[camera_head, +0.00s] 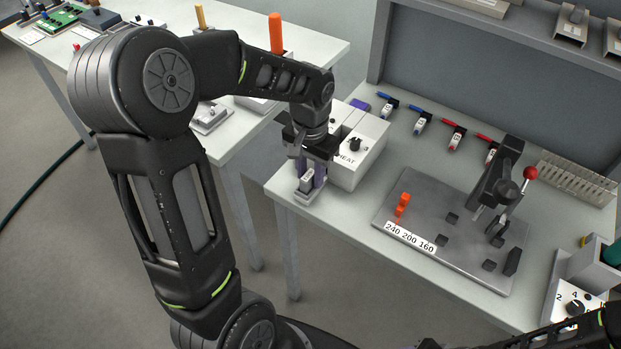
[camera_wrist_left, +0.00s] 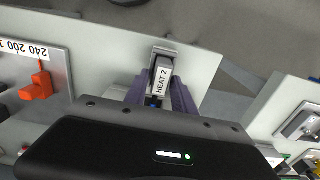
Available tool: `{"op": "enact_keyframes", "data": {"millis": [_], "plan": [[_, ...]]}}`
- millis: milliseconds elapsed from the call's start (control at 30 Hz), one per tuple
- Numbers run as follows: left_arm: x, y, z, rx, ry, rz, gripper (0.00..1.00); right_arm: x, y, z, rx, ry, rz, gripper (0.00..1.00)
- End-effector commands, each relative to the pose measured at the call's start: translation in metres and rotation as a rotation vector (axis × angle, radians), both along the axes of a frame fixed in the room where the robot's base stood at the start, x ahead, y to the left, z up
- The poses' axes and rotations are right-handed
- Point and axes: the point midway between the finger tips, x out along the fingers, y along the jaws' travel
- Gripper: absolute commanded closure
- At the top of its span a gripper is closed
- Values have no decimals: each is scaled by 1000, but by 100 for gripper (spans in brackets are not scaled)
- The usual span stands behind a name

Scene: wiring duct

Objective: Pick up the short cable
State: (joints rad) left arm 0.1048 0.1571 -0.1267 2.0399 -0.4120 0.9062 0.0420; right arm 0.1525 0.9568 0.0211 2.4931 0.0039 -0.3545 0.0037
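Several short blue and red leads with grey, labelled ends lie in a row on the bench below the back panel. They include a blue one (camera_head: 388,100), another blue one (camera_head: 421,123) and a red one (camera_head: 455,138); I cannot tell which is the short cable. My left gripper (camera_head: 310,178) points down at the bench's front left corner, away from these leads. My right gripper does not show.
A white HEAT box (camera_head: 362,150) stands just behind my left gripper. A grey plate (camera_head: 405,238) carries an orange peg (camera_head: 402,204) and a dark lever press (camera_head: 500,185) with a red knob. A slotted duct (camera_head: 578,178) lies at the right. A gap separates the left bench.

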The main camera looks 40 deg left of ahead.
Motion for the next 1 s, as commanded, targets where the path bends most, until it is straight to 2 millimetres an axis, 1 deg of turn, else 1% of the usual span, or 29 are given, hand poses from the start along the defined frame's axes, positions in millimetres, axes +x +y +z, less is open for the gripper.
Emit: {"op": "enact_keyframes", "data": {"millis": [33,300,367,767,867,1000], "plan": [[0,0,0,0,0,0,74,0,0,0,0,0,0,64],[0,0,0,0,0,0,96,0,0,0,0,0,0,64],[0,0,0,0,0,0,100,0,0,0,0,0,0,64],[0,0,1,0,-1,0,100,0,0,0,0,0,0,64],[1,0,7,1,-2,0,100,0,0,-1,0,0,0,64],[1,0,26,1,-6,0,100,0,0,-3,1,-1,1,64]]}}
